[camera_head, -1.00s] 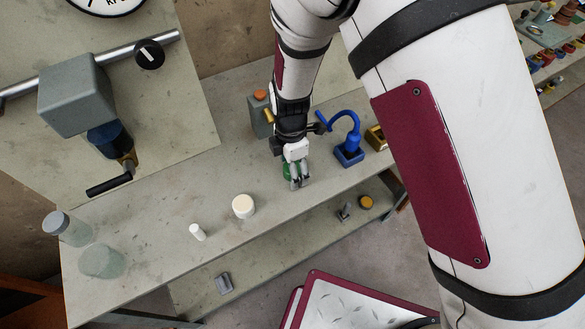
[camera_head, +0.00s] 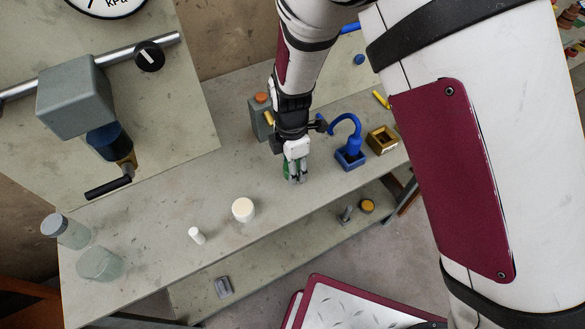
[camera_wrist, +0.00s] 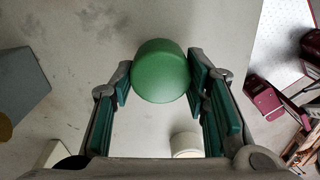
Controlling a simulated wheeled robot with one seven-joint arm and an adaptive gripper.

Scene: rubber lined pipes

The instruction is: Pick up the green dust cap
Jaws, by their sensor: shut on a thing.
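The green dust cap (camera_wrist: 162,72) sits between the two finger pads of my gripper (camera_wrist: 163,88) in the wrist view, with a pad against each side. The gripper is shut on it. In the head view my gripper (camera_head: 296,176) points down over the workbench, and only a sliver of the green cap (camera_head: 287,170) shows behind the fingers. I cannot tell whether the cap still touches the bench.
A white round cap (camera_head: 243,209) and a small white cylinder (camera_head: 197,235) stand on the bench (camera_head: 160,230) to the left. A blue hooked piece (camera_head: 350,150) and an open brass-coloured box (camera_head: 382,140) are close on the right. A grey box with an orange button (camera_head: 260,118) stands behind.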

